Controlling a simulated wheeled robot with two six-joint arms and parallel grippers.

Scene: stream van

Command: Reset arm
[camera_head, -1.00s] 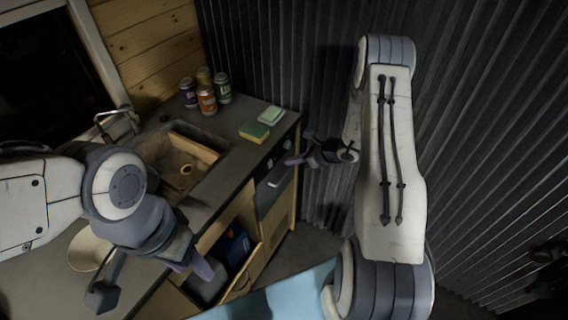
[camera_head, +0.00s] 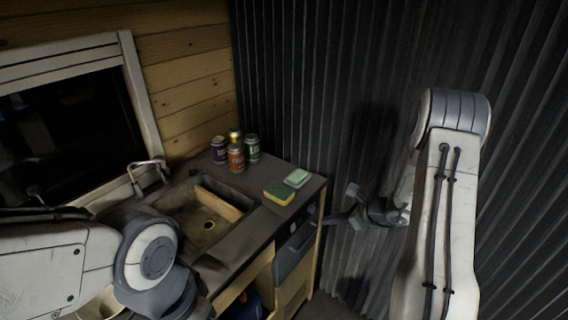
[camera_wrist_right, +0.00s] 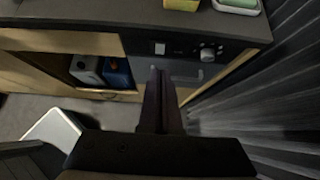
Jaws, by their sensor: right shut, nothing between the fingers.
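My right gripper (camera_head: 340,218) is shut and empty. In the head view it hangs in the air beside the right end of the counter (camera_head: 262,226), in front of the corrugated wall. In the right wrist view its two dark fingers (camera_wrist_right: 160,92) lie together, pointing at the cabinet front with the knobs. My left arm comes in from the left over the front of the counter. Its gripper is below the edge of the head view.
Several cans (camera_head: 236,159) stand at the counter's back, near a yellow-green sponge (camera_head: 279,194), a pale green block (camera_head: 297,178) and the sink (camera_head: 181,207). An open cabinet holds a blue container (camera_wrist_right: 117,72) and a grey one (camera_wrist_right: 86,70). The corrugated wall (camera_head: 330,110) is close.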

